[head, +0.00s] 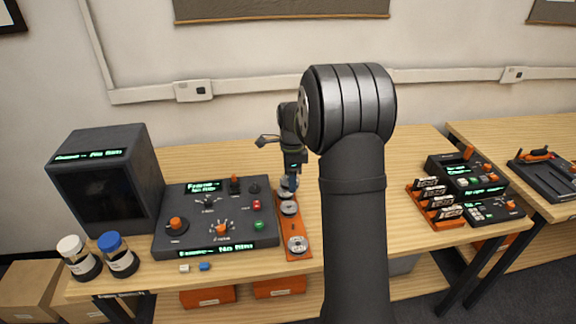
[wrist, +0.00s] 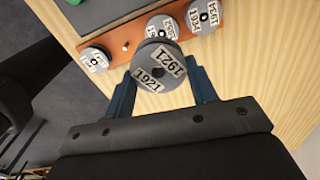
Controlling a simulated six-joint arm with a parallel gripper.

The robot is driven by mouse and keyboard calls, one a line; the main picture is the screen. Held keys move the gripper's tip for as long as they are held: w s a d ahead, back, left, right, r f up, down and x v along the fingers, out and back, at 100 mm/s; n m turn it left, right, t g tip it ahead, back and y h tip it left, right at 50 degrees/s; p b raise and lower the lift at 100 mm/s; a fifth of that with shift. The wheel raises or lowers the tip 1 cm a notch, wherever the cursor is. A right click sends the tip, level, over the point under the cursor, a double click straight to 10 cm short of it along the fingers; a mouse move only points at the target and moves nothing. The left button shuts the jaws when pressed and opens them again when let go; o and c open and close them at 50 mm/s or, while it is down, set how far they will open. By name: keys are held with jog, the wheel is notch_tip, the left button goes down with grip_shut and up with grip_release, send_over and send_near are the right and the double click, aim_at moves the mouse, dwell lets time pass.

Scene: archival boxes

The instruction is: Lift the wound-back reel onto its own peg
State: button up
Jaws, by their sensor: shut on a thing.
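My gripper (wrist: 158,72) is shut on a grey reel (wrist: 150,60) with white labels reading 1921, gripped between its blue fingers. In the head view my gripper (head: 290,168) is over the far end of the orange peg board (head: 293,225), with the held reel (head: 289,183) just under it. In the wrist view the board (wrist: 117,50) carries a reel at one end (wrist: 95,60) and two at the other (wrist: 163,28). A bare peg (wrist: 125,46) shows between them. The held reel partly covers the board's edge, and its height above the board is hard to tell.
A control panel (head: 217,218) with knobs stands just left of the board. A dark viewer box (head: 105,180) and two jars (head: 118,256) are further left. An orange rack (head: 434,204) and small devices (head: 466,172) stand at the right. Bare tabletop lies right of the board.

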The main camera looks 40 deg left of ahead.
aim_at(294, 228)
jog(key=shift+s+d+f+n, duration=0.75)
jog(key=shift+s+f+n, duration=0.05)
jog(key=shift+f+n, duration=0.5)
jog(key=shift+s+d+f+n, duration=0.8)
jog(key=shift+f+n, duration=0.35)
jog(key=shift+f, duration=0.1)
jog(key=shift+s+d+f+n, duration=0.75)
jog(key=shift+f+n, duration=0.5)
jog(key=shift+f, duration=0.05)
jog(key=shift+f, duration=0.15)
jog(key=shift+f, duration=0.75)
jog(key=shift+f, duration=0.2)
jog(key=shift+f, duration=0.6)
jog(key=shift+f, duration=0.35)
